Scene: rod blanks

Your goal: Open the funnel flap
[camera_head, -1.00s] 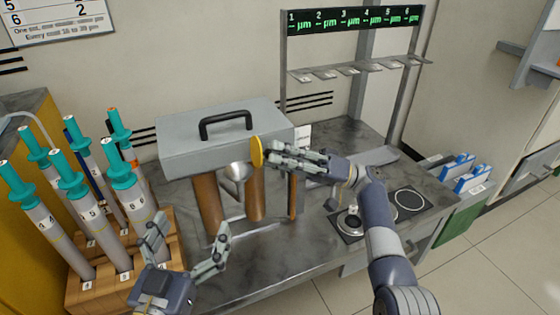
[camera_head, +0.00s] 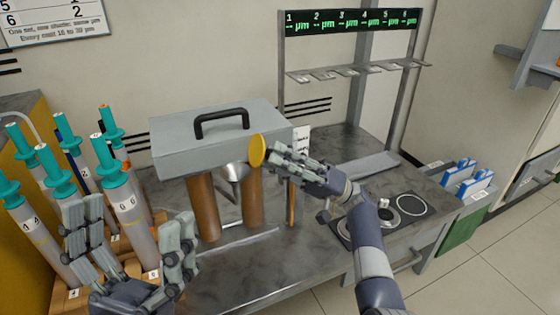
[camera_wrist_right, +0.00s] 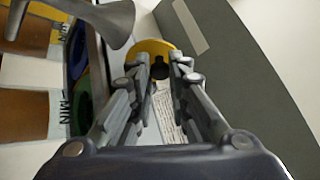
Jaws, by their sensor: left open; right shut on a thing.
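A yellow disc (camera_head: 256,151) sits at the box's front, right of the funnel. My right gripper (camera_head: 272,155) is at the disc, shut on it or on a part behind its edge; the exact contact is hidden. In the right wrist view the disc (camera_wrist_right: 150,48) lies at the fingertips (camera_wrist_right: 158,75), with a dark slot in it. My left gripper (camera_head: 135,215) is open and empty, in front of the syringe rack. I cannot tell the flap apart from the disc.
Copper-brown cylinders (camera_head: 204,208) stand below the box. Several teal-capped syringes (camera_head: 128,205) stand in a wooden rack at the left. A display frame (camera_head: 350,20) is at the back. Round dishes (camera_head: 411,205) lie at the right; the front bench top (camera_head: 275,270) is clear.

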